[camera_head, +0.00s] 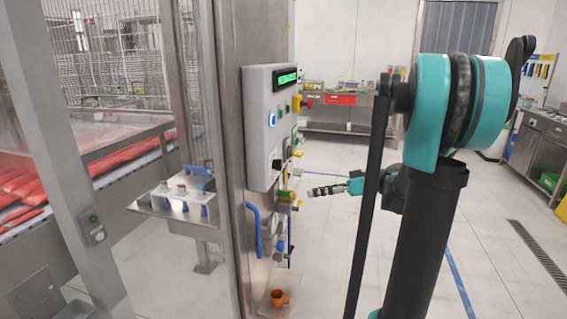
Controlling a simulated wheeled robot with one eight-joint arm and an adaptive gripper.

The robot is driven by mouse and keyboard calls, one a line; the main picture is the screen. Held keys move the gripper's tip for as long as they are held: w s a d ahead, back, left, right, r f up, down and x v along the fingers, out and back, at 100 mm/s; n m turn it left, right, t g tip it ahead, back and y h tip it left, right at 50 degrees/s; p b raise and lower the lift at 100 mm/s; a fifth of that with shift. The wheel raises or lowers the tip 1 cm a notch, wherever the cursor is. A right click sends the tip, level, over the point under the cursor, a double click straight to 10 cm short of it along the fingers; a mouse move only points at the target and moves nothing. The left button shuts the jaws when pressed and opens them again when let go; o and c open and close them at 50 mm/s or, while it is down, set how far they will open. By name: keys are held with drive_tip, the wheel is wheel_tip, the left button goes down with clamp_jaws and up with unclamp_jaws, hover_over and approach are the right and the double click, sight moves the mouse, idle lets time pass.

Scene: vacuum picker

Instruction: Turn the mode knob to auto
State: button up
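A grey control box (259,150) is mounted on the steel column left of centre. Its face has a green lit display (286,78), a blue lit round button (272,118) and, lower down, a small black knob (277,164). The knob's labels and pointer position are too small to read. My gripper (311,191) is to the right of the box and slightly lower than the knob. It points left and appears apart from the knob. Its fingers are too small to tell whether they are open or shut.
Yellow and blue valve fittings (287,195) sit below the box, with a blue handle (254,230) beside them. An orange cup (279,298) stands in a low tray. A steel shelf (180,206) extends left. The floor on the right is open.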

sight(278, 165)
drive_tip(key=w+d+r+n+t+y, duration=0.1)
drive_tip(key=w+d+r+n+y, duration=0.3)
drive_tip(key=d+r, duration=0.25)
drive_tip(key=x, duration=1.8)
drive_tip(key=shift+f, duration=0.25)
drive_tip(key=shift+s+a, duration=0.15)
drive_tip(key=shift+c, duration=0.4)
clamp_jaws()
drive_tip(key=shift+m, duration=0.3)
drive_tip(key=shift+w+d+f+m, duration=0.1)
drive_tip(key=shift+w+m, duration=0.1)
drive_tip(key=shift+m, duration=1.15)
drive_tip(key=shift+w+d+f+m, duration=0.1)
drive_tip(key=shift+w+m, duration=0.1)
drive_tip(key=shift+m, duration=1.2)
drive_tip(key=shift+w+m, duration=0.15)
drive_tip(key=shift+m, duration=1.2)
